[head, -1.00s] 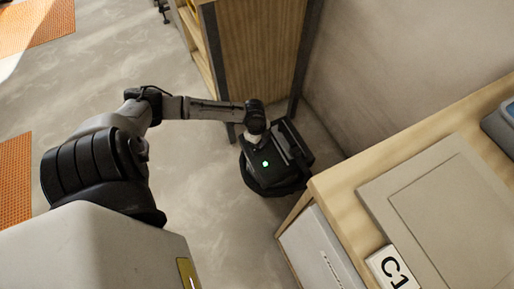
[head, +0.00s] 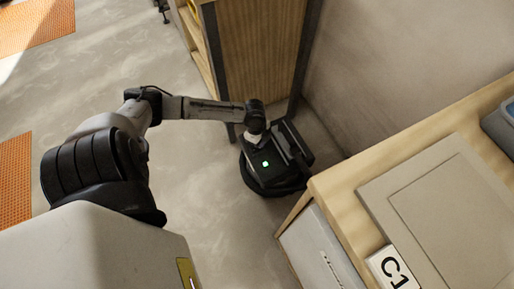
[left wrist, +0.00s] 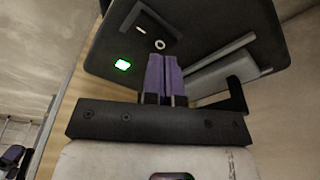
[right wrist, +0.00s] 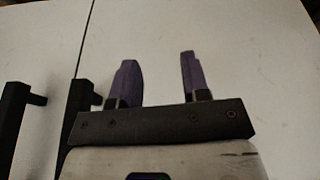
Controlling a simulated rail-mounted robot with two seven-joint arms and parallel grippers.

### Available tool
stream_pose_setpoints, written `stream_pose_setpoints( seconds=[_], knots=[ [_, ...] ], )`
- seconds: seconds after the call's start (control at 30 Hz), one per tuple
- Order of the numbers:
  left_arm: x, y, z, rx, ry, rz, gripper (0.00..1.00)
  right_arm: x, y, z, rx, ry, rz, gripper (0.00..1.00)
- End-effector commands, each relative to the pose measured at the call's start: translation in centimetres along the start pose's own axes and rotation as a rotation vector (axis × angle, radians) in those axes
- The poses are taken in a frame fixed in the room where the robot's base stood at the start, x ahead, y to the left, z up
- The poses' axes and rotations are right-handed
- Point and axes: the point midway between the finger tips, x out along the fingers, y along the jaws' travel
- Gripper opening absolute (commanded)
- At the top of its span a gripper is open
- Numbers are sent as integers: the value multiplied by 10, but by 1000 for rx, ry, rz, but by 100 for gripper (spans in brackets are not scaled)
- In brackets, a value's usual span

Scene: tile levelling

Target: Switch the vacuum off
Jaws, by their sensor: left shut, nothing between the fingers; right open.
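The vacuum (head: 262,179) is a dark, low machine on the floor in the head view, with a lit green light (head: 265,164) on its top. In the left wrist view its dark top panel (left wrist: 215,30) fills the upper part, with the green light (left wrist: 123,65) and a black rocker switch (left wrist: 150,22) with a white round mark below it. My left gripper (left wrist: 165,62) is shut and empty, its purple fingertips just below the switch in the picture; I cannot tell if they touch the panel. My right gripper (right wrist: 156,65) is open and empty in front of pale panels.
A wooden cabinet (head: 255,60) stands behind the vacuum, and a wall is to its right. Black handles (right wrist: 18,125) show beside my right gripper. Open floor lies at the left.

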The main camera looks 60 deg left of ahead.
Motion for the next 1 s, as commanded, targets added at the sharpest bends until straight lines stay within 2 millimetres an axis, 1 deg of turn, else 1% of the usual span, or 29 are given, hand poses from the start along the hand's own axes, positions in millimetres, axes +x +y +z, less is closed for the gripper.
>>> stream_pose_setpoints(
  seconds=[1.0],
  knots=[
    [13,0,2,-1,0,0,0,4,-2,1,7,1,-6,43]
  ],
)
